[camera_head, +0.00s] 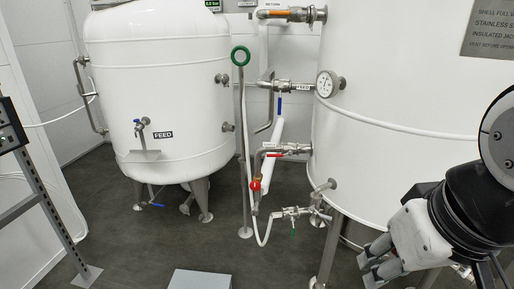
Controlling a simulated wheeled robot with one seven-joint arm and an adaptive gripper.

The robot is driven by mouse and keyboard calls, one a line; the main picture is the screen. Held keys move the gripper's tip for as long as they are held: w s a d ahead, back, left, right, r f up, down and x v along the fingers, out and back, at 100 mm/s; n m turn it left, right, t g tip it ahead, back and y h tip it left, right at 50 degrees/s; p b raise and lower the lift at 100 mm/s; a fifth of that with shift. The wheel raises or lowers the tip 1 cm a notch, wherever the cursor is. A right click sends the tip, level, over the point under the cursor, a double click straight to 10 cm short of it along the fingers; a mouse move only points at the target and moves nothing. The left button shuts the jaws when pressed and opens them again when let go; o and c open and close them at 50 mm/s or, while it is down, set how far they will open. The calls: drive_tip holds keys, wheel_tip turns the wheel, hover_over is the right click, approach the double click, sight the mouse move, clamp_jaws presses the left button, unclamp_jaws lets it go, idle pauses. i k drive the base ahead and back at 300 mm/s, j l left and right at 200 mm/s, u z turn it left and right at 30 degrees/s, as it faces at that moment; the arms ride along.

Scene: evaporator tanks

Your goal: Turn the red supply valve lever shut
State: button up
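A red lever (275,155) lies roughly level along a steel valve and pipe at the left side of the large white tank. A second red handle (255,184), rounded, sits lower on the upright pipe just left of it. I cannot tell from the view which one is the supply valve. My gripper (372,264) is at the lower right, in front of the large tank, pointing down and left. It is well apart from both red handles and touches neither. Its fingertips are small and partly overlapped, so its opening is unclear. No object shows in it.
The large white tank (400,110) with a gauge (325,84) fills the right. A blue-lever valve (280,104) is above, a green-lever valve (293,212) below. A green-ringed post (240,57) stands left of the pipes. A grey box (199,279) stands on otherwise open floor.

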sight(290, 153)
drive_tip(key=i+j+u, duration=0.1)
drive_tip(key=i+u, duration=0.15)
drive_tip(key=i, duration=1.35)
